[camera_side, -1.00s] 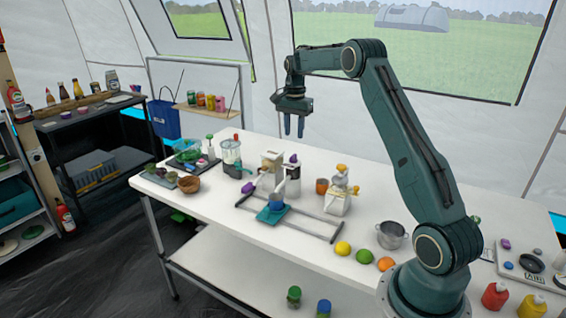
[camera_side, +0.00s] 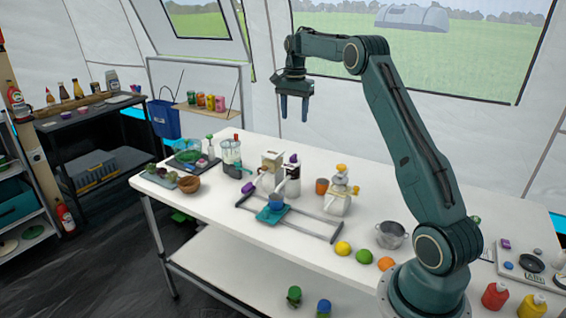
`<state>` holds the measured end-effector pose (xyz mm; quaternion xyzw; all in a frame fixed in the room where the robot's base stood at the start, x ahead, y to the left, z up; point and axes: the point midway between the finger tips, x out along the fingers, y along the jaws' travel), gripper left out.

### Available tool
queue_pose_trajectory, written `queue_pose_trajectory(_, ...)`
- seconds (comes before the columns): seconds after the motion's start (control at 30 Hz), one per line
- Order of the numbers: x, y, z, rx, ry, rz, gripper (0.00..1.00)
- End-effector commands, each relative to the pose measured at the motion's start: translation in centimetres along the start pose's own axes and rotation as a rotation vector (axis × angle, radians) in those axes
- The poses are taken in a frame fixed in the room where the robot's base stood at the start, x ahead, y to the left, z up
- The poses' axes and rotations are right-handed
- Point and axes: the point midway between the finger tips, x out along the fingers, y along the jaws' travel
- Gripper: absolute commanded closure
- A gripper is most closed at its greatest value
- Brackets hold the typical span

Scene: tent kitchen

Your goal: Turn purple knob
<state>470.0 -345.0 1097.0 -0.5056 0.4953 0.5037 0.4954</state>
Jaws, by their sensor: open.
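A small purple knob (camera_side: 505,244) sits on the flat grey cooker-like panel (camera_side: 537,281) at the right end of the table, beyond my arm's base. Its pointing angle is too small to tell. Another purple part (camera_side: 293,159) tops a dispenser in the middle of the table, and a purple handle (camera_side: 247,185) is just left of it. My gripper (camera_side: 294,120) is open and empty, pointing down. It hangs high above the back middle of the table, far left of the panel, and touches nothing.
A blue knob (camera_side: 508,265) is near the purple knob on the panel. Red (camera_side: 495,296) and yellow (camera_side: 532,306) bottles stand in front of it. A metal pot (camera_side: 391,235), lemon (camera_side: 343,248), lime (camera_side: 363,255) and orange (camera_side: 386,264) lie left of my base.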

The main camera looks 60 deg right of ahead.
Motion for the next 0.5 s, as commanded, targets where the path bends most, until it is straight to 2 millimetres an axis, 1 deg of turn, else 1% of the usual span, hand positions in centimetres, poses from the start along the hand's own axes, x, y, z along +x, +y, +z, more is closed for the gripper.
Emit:
queue_pose_trajectory(0.17,0.03,0.00,0.00,-0.103,0.000,0.000,0.47)
queue_pose_trajectory(0.27,0.04,0.00,0.01,-0.207,-0.001,0.000,0.47)
queue_pose_trajectory(0.5,0.07,0.00,0.01,-0.535,-0.001,0.001,0.47)
